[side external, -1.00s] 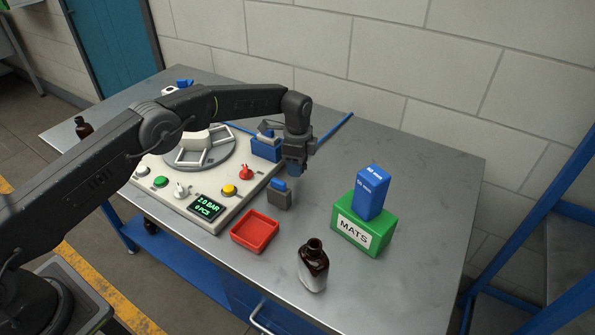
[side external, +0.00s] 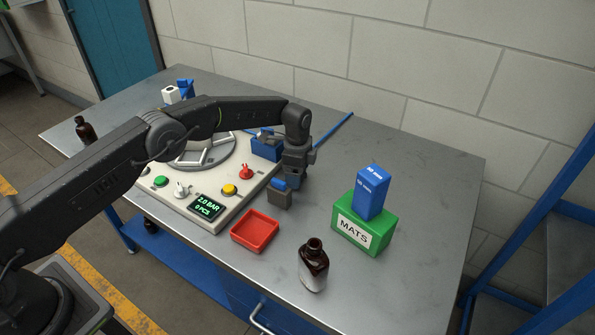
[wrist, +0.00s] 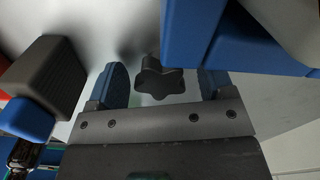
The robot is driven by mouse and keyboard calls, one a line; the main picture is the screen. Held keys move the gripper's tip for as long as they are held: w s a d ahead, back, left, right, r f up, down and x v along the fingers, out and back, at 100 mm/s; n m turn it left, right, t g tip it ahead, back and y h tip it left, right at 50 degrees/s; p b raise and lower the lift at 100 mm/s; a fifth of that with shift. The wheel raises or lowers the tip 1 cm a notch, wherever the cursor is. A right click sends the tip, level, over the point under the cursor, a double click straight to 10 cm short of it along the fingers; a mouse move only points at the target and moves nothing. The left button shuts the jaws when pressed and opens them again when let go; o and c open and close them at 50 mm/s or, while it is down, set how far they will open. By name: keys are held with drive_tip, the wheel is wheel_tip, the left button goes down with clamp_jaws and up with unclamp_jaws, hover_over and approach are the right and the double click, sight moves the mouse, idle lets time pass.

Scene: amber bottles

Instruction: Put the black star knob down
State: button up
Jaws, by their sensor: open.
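The black star knob (wrist: 160,82) shows in the wrist view between the two blue fingertips of my gripper (wrist: 163,85). There is a visible gap on each side of it, and its star-shaped end faces the camera. It appears to be at the grey tabletop, though its contact with the surface is hidden. My gripper (side external: 293,183) is open and low over the table in the side view, just behind the grey block with a blue top (side external: 279,198). The knob cannot be made out in the side view.
The grey block (wrist: 45,75) is close on the left in the wrist view. A blue fixture (wrist: 225,40) is close at upper right. A red tray (side external: 254,232), brown bottle (side external: 313,268) and green MATS box (side external: 364,228) stand nearer the front.

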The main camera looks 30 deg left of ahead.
wheel_tip(320, 180, up, 12)
drive_tip(key=shift+r, duration=0.2)
idle(0.4)
drive_tip(key=s+a+r+n+t, duration=0.1)
drive_tip(key=s+a+r+n, duration=0.2)
drive_tip(key=s+r, duration=0.55)
drive_tip(key=s+a+r+n+t, duration=0.2)
drive_tip(key=s+r+n, duration=0.3)
drive_tip(key=r, duration=0.7)
drive_tip(key=s+a+r+n+t, duration=0.1)
drive_tip(key=s+a+r+n, duration=0.15)
drive_tip(key=s, duration=1.25)
drive_tip(key=s+a+f+n+t, duration=0.1)
drive_tip(key=s+f+n, duration=0.3)
drive_tip(key=s, duration=0.8)
wheel_tip(320, 180, down, 2)
drive_tip(key=shift+a+f+t, duration=0.1)
drive_tip(key=shift+a+t, duration=0.1)
drive_tip(key=shift+t, duration=0.1)
